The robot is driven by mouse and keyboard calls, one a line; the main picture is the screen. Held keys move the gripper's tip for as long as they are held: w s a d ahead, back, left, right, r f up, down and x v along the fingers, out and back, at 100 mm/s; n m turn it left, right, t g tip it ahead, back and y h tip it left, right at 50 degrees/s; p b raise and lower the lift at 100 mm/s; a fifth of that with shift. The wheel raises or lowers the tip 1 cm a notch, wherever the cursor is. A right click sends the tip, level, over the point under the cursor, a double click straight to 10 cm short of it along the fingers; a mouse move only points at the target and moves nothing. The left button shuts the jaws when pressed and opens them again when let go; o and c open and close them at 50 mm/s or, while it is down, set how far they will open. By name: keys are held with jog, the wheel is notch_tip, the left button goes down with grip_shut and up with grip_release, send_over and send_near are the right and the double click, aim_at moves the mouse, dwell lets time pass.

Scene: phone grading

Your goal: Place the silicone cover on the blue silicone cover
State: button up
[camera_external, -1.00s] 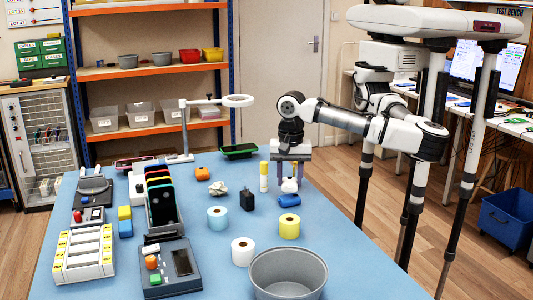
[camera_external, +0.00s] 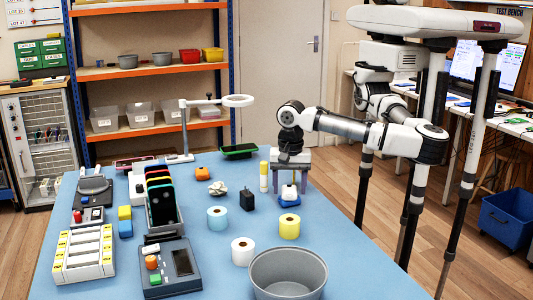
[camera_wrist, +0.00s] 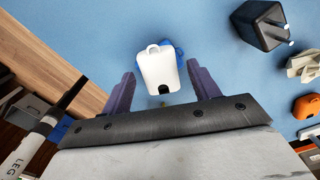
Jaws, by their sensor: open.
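The white silicone cover (camera_external: 289,190) rests on the blue silicone cover (camera_external: 289,201) near the right edge of the blue table. My gripper (camera_external: 289,190) is open, with one finger on each side of the white cover. In the wrist view, gaps show between the cover and both fingertips of my gripper (camera_wrist: 160,75). Most of the blue cover is hidden under the white one.
A black plug adapter (camera_external: 247,200), a yellow-capped glue stick (camera_external: 264,177) and a yellow roll (camera_external: 289,227) stand close by. A grey bowl (camera_external: 289,256) is at the front. The table's right edge lies just beyond the covers.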

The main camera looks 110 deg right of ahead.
aim_at(289, 189)
notch_tip(289, 189, up, 12)
jog(key=shift+r, duration=0.15)
dwell(0.3)
